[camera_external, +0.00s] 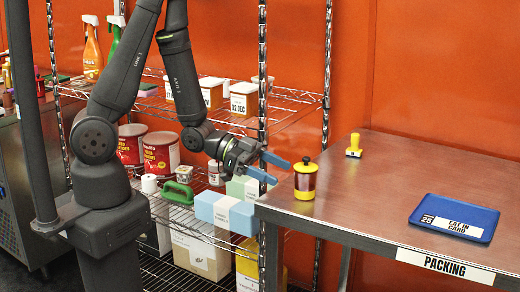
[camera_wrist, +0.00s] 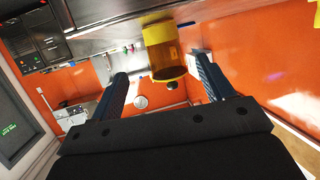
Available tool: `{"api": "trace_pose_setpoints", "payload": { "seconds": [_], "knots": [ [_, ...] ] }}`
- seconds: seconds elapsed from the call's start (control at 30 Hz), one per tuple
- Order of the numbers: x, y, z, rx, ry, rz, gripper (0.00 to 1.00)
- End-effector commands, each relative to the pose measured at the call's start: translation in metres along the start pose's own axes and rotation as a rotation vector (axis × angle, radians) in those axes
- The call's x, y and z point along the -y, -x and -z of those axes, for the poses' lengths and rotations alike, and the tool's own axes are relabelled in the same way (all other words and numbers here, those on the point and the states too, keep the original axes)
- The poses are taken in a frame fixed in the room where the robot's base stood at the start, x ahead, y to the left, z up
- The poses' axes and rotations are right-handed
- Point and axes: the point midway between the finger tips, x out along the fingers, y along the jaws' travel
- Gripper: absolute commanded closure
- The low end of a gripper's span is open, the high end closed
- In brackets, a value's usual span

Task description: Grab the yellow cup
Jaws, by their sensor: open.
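The yellow cup (camera_external: 305,181) stands upright near the left corner of the packing table (camera_external: 420,165). It has yellow bands at top and bottom, a brownish see-through middle and a black knob on top. My gripper (camera_external: 282,173) is open just left of the cup, with its two blue fingers pointing right towards it. In the wrist view the cup (camera_wrist: 164,52) appears ahead between the two fingers of my gripper (camera_wrist: 158,66). Nothing is held. Whether the fingertips overlap the cup's sides in depth is hard to tell.
A yellow stamp-like item (camera_external: 354,146) stands at the table's back edge. A blue tray (camera_external: 455,219) with a label lies towards the right. Below and behind my arm, a wire shelf (camera_external: 290,102) holds boxes, including a light-blue one (camera_external: 226,211). The table's middle is clear.

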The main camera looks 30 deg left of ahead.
Motion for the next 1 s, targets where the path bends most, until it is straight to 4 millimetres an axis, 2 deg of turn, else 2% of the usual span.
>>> {"api": "trace_pose_setpoints", "payload": {
  "seconds": [0.1,0.37,0.63,0.93,0.97,1.0],
  "knots": [
    [-0.001,-0.019,0.0,0.001,-0.001,-0.003,0.26],
    [0.001,-0.038,0.001,0.0,-0.001,-0.002,0.26],
    [0.005,-0.076,0.005,0.001,0.0,-0.001,0.26],
    [0.006,-0.082,0.005,0.001,0.001,0.0,0.26],
    [0.006,-0.082,0.005,0.001,0.001,0.0,0.28],
    [0.006,-0.082,0.005,0.001,0.001,0.0,0.36]
  ]
}}
